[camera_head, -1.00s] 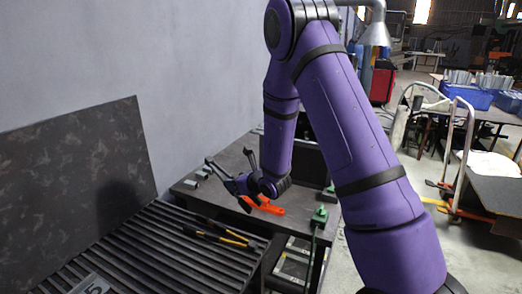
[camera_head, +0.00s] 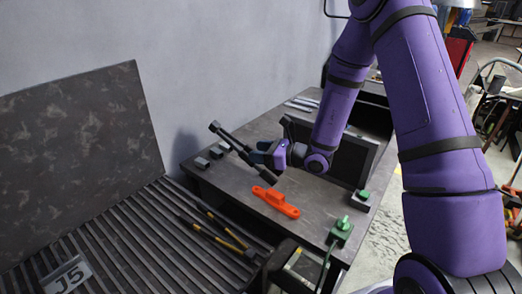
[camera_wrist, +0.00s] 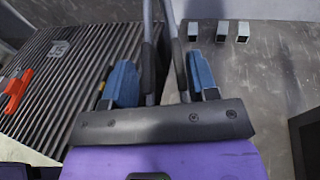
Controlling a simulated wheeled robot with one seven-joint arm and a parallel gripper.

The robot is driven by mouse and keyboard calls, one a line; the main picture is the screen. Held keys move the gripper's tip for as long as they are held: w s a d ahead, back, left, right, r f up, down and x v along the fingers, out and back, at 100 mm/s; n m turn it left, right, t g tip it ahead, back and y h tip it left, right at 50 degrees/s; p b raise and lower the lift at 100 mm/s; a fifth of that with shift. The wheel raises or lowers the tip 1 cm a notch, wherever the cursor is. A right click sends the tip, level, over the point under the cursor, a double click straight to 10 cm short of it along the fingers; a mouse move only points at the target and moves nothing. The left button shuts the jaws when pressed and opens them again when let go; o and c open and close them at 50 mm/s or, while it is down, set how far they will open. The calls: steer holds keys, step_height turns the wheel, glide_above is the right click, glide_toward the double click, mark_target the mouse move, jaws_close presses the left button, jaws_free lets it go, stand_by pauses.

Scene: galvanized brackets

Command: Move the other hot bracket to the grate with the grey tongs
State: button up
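My gripper (camera_head: 262,155) is over the dark table; in the wrist view its blue fingers (camera_wrist: 161,82) stand either side of the grey tongs (camera_wrist: 149,45), closed on their dark grips. The tongs' far ends run out of the top of the wrist view. In the head view the tongs (camera_head: 230,141) reach up and left, above the table. Small grey brackets (camera_head: 216,153) sit at the table's left side; three brackets (camera_wrist: 222,31) show in the wrist view, right of the tongs. Which is hot cannot be seen. The slatted grate (camera_head: 130,240) shows no bracket on its visible part.
A yellow-and-black tool (camera_head: 215,236) and a J5 plate (camera_head: 67,278) lie on the grate. An orange handle-like piece (camera_head: 275,202) lies on the table. Green-topped boxes (camera_head: 341,232) stand at its right edge. A mottled panel (camera_head: 75,150) leans at the wall.

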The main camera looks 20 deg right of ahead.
steer(key=shift+f, duration=4.8)
jaws_close()
steer(key=shift+r, duration=1.55)
